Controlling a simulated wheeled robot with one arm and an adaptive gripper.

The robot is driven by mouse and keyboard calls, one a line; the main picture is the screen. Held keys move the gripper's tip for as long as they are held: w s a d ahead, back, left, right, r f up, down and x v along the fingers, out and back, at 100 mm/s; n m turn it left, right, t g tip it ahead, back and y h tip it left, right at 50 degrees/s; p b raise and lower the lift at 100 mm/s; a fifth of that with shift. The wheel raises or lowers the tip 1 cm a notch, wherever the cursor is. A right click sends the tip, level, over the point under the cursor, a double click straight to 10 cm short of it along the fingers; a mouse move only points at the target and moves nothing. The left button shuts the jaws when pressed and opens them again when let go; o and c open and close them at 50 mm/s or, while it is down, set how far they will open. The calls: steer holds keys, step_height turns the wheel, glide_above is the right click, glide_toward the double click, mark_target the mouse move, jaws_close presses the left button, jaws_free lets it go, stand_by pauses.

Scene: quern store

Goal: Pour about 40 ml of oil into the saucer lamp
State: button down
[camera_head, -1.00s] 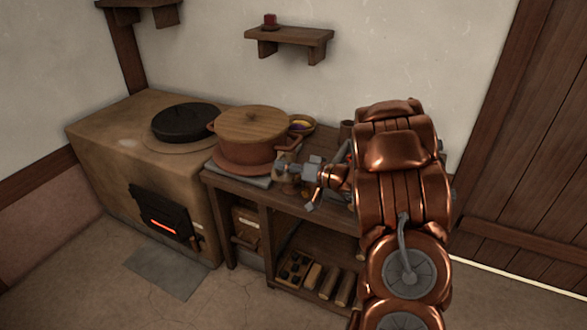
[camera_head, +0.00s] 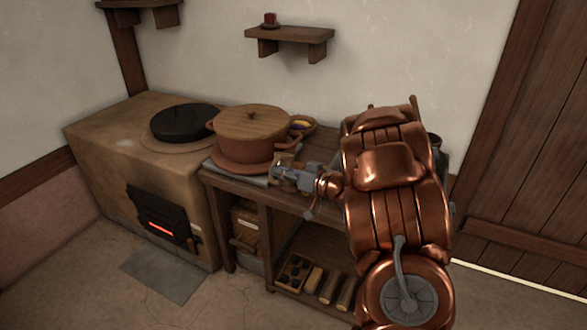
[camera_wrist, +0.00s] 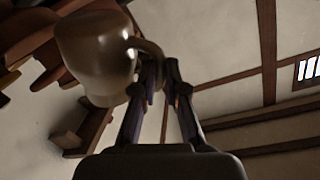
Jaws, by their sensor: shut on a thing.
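My gripper (camera_wrist: 160,75) is shut on the handle of a glossy brown jug (camera_wrist: 95,55), which fills the upper left of the wrist view. In the head view my gripper (camera_head: 285,174) is over the front of the wooden table (camera_head: 235,185), just right of the big lidded pot. The jug is small there and mostly covered by the gripper. I cannot make out any oil or its level. I cannot pick out the saucer lamp with certainty; part of the table is hidden behind my arm.
A large clay pot with a wooden lid (camera_head: 250,125) stands close left of my gripper. A stove (camera_head: 100,135) with a black pan (camera_head: 185,121) is at left. A wall shelf (camera_head: 290,36) hangs above.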

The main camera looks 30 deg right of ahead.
steer(key=s+a+f+n+b, duration=0.1)
steer(key=f+n+b, duration=0.1)
steer(key=b, duration=0.4)
steer(key=s+a+f+n+t+b, duration=0.1)
steer(key=a+f+n+b, duration=0.1)
steer(key=f+b, duration=0.3)
steer(key=shift+s+a+n+b, duration=0.15)
steer(key=shift+s+n+b, duration=0.1)
steer(key=shift+n+b, duration=0.3)
